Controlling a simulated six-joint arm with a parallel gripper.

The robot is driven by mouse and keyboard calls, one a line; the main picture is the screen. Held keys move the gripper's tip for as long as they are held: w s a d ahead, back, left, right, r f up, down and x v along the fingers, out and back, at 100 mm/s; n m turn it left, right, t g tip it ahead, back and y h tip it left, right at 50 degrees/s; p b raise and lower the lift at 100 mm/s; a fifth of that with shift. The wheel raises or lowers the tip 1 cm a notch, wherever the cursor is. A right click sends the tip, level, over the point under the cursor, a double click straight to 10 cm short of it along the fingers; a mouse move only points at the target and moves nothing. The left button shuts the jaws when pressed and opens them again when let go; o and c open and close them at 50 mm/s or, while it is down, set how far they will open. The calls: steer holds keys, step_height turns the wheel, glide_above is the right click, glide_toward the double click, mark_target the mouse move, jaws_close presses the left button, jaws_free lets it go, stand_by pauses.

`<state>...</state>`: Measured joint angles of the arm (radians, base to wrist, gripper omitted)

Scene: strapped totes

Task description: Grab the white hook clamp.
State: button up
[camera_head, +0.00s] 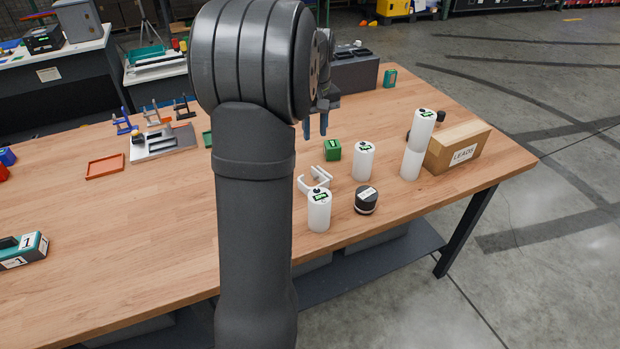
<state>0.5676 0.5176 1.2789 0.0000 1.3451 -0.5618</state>
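The white hook clamp (315,180) lies on the wooden table, right of my arm. A white cylinder (319,213) stands in front of it and may hide a little of its near side. My gripper (316,130) points down, above and behind the clamp in the picture. Its two blue-grey fingers are apart with nothing visible between them. My arm hides the upper part of the gripper and a strip of the table.
Near the clamp are a green cube (333,150), a white cylinder (363,161) and a dark round jar (366,200). A grey block (352,72) is behind.

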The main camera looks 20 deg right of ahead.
steer(key=m, duration=1.5)
glide_above(320, 185)
steer(key=f, duration=1.2)
steer(key=shift+s+a+f, duration=0.1)
steer(key=shift+a+f, duration=0.15)
steer(key=shift+f, duration=0.15)
steer(key=shift+w+d+f, duration=0.15)
steer(key=shift+f, duration=1.25)
steer(key=shift+w+d+f, duration=0.1)
steer(key=shift+d+f, duration=0.05)
steer(key=shift+f, duration=1.2)
jaws_close()
